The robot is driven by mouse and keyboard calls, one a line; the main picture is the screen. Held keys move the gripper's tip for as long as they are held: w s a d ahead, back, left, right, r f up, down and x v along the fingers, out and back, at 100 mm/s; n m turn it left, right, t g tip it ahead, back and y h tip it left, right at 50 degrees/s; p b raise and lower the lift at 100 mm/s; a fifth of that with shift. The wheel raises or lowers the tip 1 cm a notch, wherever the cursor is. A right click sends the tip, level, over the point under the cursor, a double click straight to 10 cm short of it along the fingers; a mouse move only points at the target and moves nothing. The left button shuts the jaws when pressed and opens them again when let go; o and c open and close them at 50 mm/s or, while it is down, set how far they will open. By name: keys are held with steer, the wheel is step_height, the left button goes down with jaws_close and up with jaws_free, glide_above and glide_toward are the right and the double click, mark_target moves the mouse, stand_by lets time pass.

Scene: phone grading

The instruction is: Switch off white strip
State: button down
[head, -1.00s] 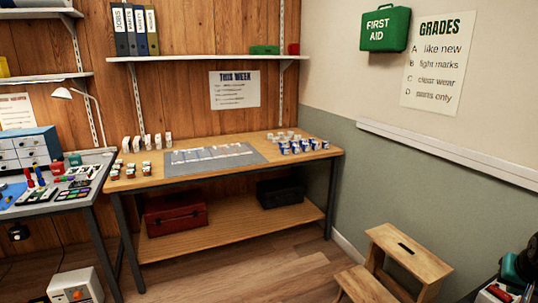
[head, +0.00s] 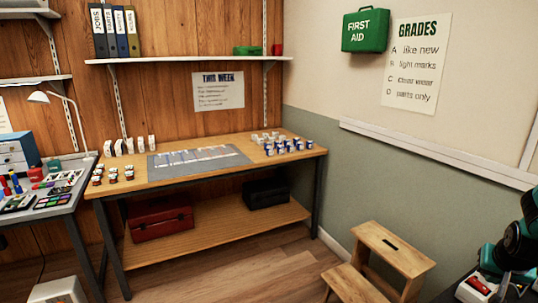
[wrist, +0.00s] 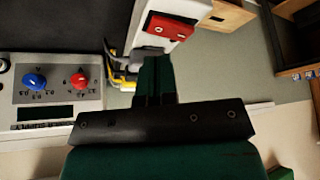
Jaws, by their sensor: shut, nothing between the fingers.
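The white strip (wrist: 178,12) shows at the top middle of the wrist view, with a red switch (wrist: 167,27) on its face. I cannot tell from here whether the switch is on or off. My gripper (wrist: 154,66) is shut and empty, its green fingertips just below the red switch in the picture. I cannot tell whether they touch it. In the head view, part of my teal arm is at the right edge, above a white piece with a red part (head: 478,285) in the lower right corner.
Yellow and grey plugs with cables (wrist: 122,72) lie left of the fingers. A bench instrument with blue and red knobs (wrist: 57,82) is at the left. In the head view, a wooden step stool (head: 390,250) stands by the wall and a workbench (head: 130,182) stands behind.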

mark_target(485, 290)
step_height(485, 290, up, 4)
steer(key=p, duration=0.3)
steer(key=shift+r, duration=0.25)
steer(key=s+a+r+n+y, duration=0.1)
steer(key=a+r+n+y, duration=0.35)
steer(key=a, duration=0.85)
steer(key=s+a+r+n+y, duration=0.1)
steer(key=a+r+n, duration=0.1)
steer(key=a+r, duration=0.9)
steer(key=s+a+r+n+g+y, duration=0.1)
steer(key=s+a+n, duration=0.3)
steer(key=s+a, duration=0.4)
steer(key=s+a+r+n+g+y, duration=0.1)
steer(key=s+a+r+n+g, duration=0.1)
steer(key=s+a, duration=0.7)
steer(key=shift+s+r+n+g, duration=0.4)
steer(key=shift+s+n+g, duration=0.3)
steer(key=shift+n, duration=0.45)
steer(key=shift+w, duration=0.15)
